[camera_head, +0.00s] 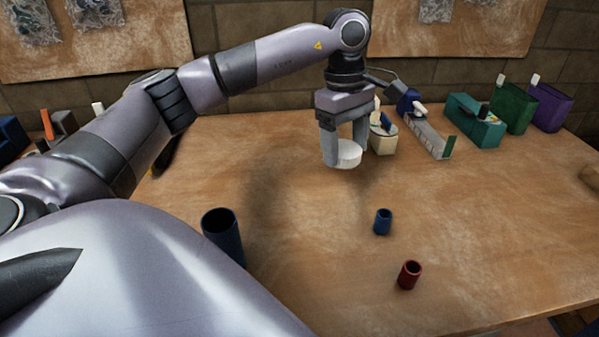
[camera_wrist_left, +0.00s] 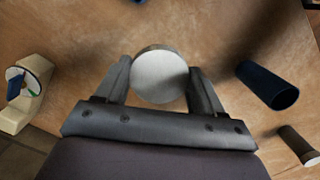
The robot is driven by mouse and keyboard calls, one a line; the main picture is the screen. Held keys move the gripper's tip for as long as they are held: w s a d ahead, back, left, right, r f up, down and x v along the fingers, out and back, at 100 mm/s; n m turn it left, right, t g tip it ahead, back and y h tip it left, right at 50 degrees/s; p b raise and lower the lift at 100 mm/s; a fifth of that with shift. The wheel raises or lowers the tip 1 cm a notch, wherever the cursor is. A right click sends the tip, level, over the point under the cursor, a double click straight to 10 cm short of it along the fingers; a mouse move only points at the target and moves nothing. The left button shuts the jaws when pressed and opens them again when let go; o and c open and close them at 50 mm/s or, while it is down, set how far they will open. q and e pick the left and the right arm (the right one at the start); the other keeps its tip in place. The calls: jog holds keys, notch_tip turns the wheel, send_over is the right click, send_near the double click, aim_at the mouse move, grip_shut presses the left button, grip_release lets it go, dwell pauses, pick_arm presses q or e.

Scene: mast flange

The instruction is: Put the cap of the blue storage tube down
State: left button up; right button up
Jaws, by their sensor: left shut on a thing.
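My left gripper (camera_head: 344,157) is shut on a round white cap (camera_head: 349,154) and holds it between its two fingers, above the far middle of the table. In the left wrist view the cap (camera_wrist_left: 160,75) shows as a pale disc between the fingertips. I cannot tell how high it is above the wood. The large blue storage tube (camera_head: 222,232) stands upright and open at the left front; it also shows in the left wrist view (camera_wrist_left: 267,86). My right gripper is not in view.
A small blue tube (camera_head: 382,222) and a small red tube (camera_head: 409,275) stand on the right half of the wooden table (camera_head: 480,240). A cream object (camera_head: 383,139) is close behind the gripper. Green (camera_head: 474,125) and purple (camera_head: 550,107) boxes stand at the back right.

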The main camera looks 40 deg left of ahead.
pick_arm(q)
jog(key=w+a+r+n+t+b, duration=0.1)
jog(key=a+r+n+b, duration=0.1)
jog(key=a+n, duration=0.45)
notch_tip(320, 180, up, 3)
jog(key=n+y+b, duration=0.1)
jog(key=n+b, duration=0.1)
jog(key=n, duration=0.9)
send_over(304, 191)
jog(key=shift+t, duration=0.3)
jog(key=f+b, duration=0.1)
jog(key=f, duration=0.4)
jog(key=f+b, duration=0.1)
jog(key=f, duration=0.4)
jog(key=f+b, duration=0.1)
jog(key=f, duration=0.4)
jog(key=shift+s+a+f, duration=0.1)
jog(key=shift+s+f, duration=0.05)
jog(key=shift+s, duration=0.25)
jog(key=shift+f+b, duration=0.35)
jog(key=shift+f, duration=2.2)
